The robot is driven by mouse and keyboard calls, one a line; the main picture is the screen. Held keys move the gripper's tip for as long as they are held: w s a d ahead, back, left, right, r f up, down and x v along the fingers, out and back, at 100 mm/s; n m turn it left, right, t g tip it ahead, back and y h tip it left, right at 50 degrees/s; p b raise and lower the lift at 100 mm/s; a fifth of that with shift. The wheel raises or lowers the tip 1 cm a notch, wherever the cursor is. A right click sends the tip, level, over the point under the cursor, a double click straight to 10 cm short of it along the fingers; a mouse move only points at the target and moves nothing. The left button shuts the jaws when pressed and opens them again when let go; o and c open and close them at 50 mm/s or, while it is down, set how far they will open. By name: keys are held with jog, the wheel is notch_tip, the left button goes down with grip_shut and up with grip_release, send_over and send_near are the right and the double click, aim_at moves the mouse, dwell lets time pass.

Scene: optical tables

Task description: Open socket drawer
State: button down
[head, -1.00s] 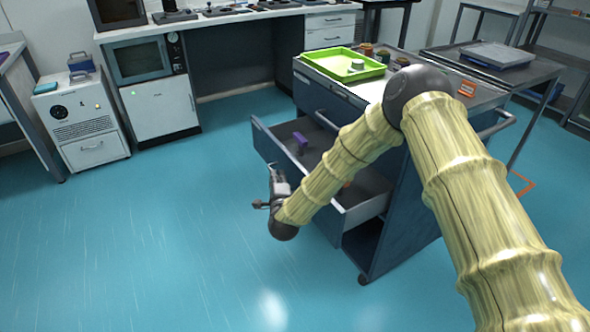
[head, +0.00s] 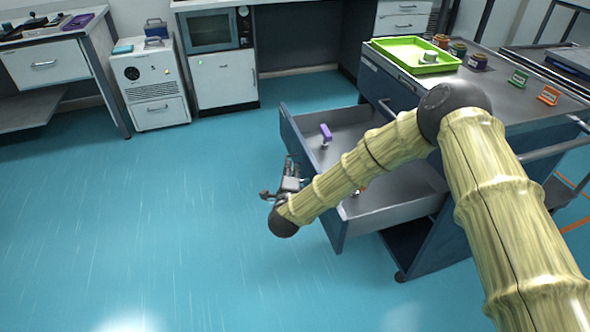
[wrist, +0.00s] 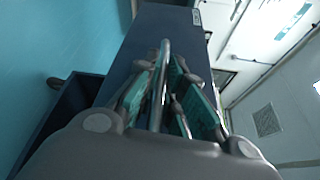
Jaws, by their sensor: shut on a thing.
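The socket drawer (head: 395,212) is a grey-lined drawer pulled well out of the dark blue cabinet (head: 440,240). A purple item and a small red item lie inside it. My gripper (head: 290,178) is at the outer side of the drawer's front panel. The wrist view shows my gripper (wrist: 170,78) with teal-padded fingers on both sides of the metal bar handle (wrist: 165,55), shut on it. The dark blue drawer front (wrist: 150,30) lies beyond the handle. In the head view, my arm hides part of the drawer, and the handle is hard to make out.
A green tray (head: 402,58) and several small labelled holders stand on the cabinet top. A white unit (head: 155,90) and a bench with an oven-like box (head: 210,32) stand at the back. Blue floor left of the drawer is clear.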

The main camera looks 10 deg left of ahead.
jog(key=c, duration=1.8)
grip_release()
jog(key=s, duration=0.4)
jog(key=s+d, duration=0.1)
jog(key=s, duration=0.3)
jog(key=s+d+r, duration=0.1)
jog(key=s, duration=0.2)
jog(key=shift+s, duration=0.4)
